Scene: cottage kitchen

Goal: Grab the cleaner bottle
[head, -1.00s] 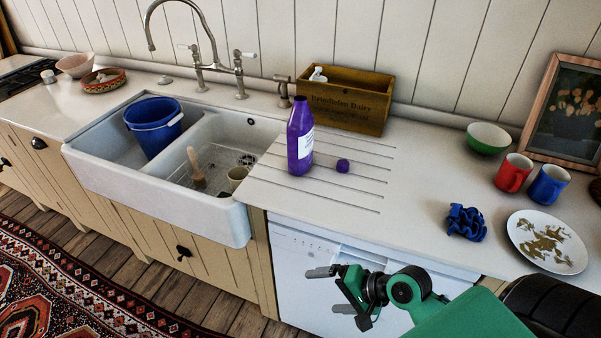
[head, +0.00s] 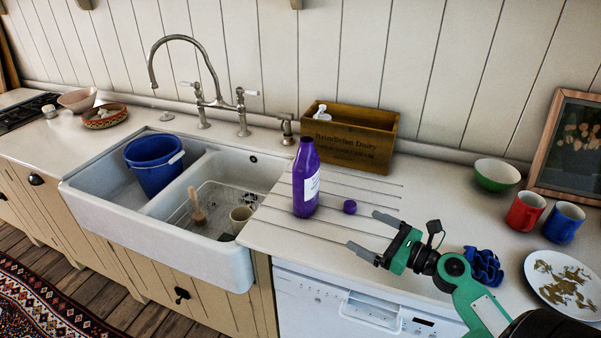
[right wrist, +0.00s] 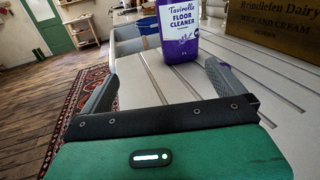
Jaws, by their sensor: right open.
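The purple cleaner bottle (head: 306,180) stands upright and uncapped on the grooved drainboard, right of the sink. Its white label reads floor cleaner in the right wrist view (right wrist: 180,35). A purple cap (head: 350,207) lies on the counter just right of it. My right gripper (head: 366,232) is open and empty, right of and nearer than the bottle, with its fingers pointing left. In the right wrist view the bottle is ahead, between the two finger directions and beyond the tips. My left gripper is not in view.
A wooden crate (head: 349,140) with a white item inside stands behind the bottle. The sink (head: 210,262) holds a blue bucket (head: 154,163), a brush and a cup. A blue cloth (head: 484,268), plate (head: 561,284), mugs and green bowl (head: 496,175) are to the right.

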